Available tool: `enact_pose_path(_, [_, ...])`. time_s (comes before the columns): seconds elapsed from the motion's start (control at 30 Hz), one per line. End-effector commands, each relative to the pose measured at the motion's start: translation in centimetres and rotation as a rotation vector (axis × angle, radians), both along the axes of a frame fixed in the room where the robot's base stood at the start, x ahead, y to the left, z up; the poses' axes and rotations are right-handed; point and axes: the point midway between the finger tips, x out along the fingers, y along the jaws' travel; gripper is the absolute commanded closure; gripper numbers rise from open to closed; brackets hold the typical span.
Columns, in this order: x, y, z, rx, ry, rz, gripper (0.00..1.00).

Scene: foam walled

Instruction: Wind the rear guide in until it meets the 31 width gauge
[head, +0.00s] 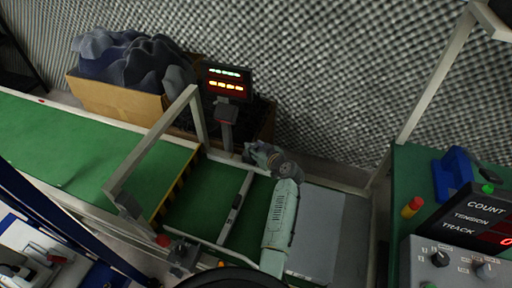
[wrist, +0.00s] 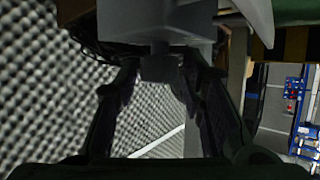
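My gripper (head: 254,150) is at the back edge of the conveyor, at the end of my pale green arm. In the wrist view my gripper (wrist: 160,75) has its dark fingers apart, one on each side of a small grey knob-like block (wrist: 159,68). The block sits below a larger grey housing (wrist: 170,22). Contact between fingers and block cannot be made out. A pale bar (head: 244,186) with a dark piece near its middle crosses the green belt; I cannot tell whether it is the guide or gauge. No 31 marking is legible.
A cardboard box (head: 115,103) of dark foam is at back left. A pale frame (head: 151,146) spans the belt. A control box (head: 455,262) is at right; the foam wall (head: 330,80) is close behind.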

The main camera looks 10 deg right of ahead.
Motion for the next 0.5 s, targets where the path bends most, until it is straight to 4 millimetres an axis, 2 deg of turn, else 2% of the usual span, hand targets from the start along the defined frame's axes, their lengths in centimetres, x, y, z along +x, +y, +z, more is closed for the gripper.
enact_pose_path(0.07, [-0.02, -0.02, 0.0, 0.0, 0.0, 0.0, 0.71])
enact_pose_path(0.5, [-0.03, -0.02, 0.0, 0.0, 0.0, 0.0, 1.0])
